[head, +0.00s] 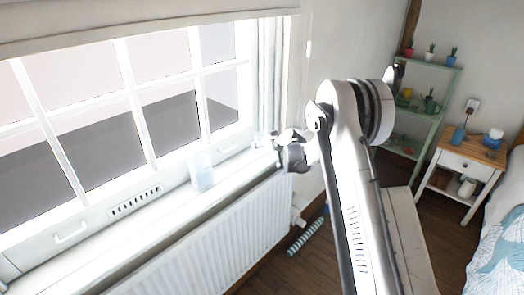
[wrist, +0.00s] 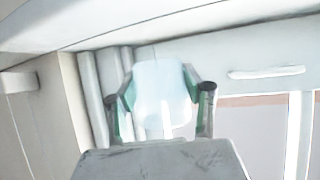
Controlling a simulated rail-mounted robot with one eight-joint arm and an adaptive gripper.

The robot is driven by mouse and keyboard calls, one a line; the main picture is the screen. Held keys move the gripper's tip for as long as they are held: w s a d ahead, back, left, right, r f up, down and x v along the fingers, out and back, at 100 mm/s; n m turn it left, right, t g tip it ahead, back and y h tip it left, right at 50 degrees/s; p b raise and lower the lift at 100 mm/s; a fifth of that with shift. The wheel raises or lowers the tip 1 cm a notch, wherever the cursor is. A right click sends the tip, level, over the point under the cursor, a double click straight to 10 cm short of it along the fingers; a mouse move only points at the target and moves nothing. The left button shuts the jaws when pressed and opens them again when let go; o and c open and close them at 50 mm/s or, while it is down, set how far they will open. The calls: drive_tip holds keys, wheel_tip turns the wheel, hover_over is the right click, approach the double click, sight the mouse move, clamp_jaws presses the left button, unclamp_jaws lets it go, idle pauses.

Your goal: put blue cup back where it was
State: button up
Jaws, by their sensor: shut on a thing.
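My gripper (head: 276,140) is at the far end of the window sill, beside the curtain. In the wrist view my gripper (wrist: 162,102) is shut on a pale blue cup (wrist: 163,88), with a finger on each side of it. In the head view the held cup is hard to make out against the bright window edge. I cannot tell whether its base touches the sill.
A pale blue translucent container (head: 201,171) stands on the window sill (head: 150,220), nearer than my gripper. A white radiator (head: 215,240) is below. A green shelf (head: 436,88) with pots and a nightstand (head: 467,162) stand at the right.

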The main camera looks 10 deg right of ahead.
sight(262, 156)
drive_tip(key=shift+d+f+p, duration=0.1)
drive_tip(key=shift+f+p, duration=0.25)
drive_tip(key=shift+f, duration=1.75)
drive_tip(key=shift+f, duration=0.15)
drive_tip(key=o, duration=1.1)
drive_tip(key=shift+o, duration=0.2)
